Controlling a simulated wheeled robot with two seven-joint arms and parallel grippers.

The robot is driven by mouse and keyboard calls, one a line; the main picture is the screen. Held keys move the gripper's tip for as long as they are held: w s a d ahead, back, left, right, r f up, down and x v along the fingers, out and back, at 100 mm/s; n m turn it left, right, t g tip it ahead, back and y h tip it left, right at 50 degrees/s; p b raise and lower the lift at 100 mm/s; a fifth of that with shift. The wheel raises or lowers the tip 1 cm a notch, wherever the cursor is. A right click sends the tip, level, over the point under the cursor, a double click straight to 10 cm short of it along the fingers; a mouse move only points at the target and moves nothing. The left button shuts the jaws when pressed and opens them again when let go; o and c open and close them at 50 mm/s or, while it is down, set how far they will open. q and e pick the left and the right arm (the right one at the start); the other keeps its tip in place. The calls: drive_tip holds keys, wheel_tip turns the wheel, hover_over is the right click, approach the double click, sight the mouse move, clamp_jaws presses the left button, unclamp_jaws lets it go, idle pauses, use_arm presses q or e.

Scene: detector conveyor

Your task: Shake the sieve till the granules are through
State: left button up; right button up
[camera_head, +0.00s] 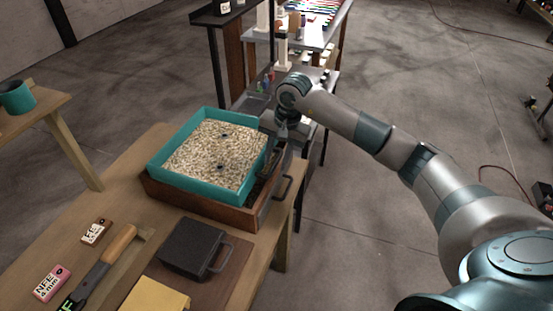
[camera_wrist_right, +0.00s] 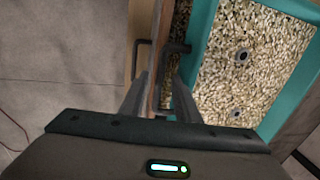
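The teal sieve (camera_head: 160,156) is full of pale granules (camera_head: 215,150), with two small dark-centred round pieces among them. It sits, slightly tilted, on a brown wooden box (camera_head: 195,203). My right gripper (camera_head: 275,162) is at the sieve's right side, pointing down. My left gripper is not in view.
A teal mug (camera_head: 17,97) stands on a side table at left. A dark shelf stands behind.

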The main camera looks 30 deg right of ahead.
sight(262, 166)
drive_tip(key=shift+c, duration=0.5)
clamp_jaws()
drive_tip(key=w+a+b, duration=0.2)
drive_tip(key=b, duration=0.1)
drive_tip(key=shift+w+a, duration=0.2)
drive_tip(key=shift+w, duration=0.1)
drive_tip(key=shift+r, duration=0.1)
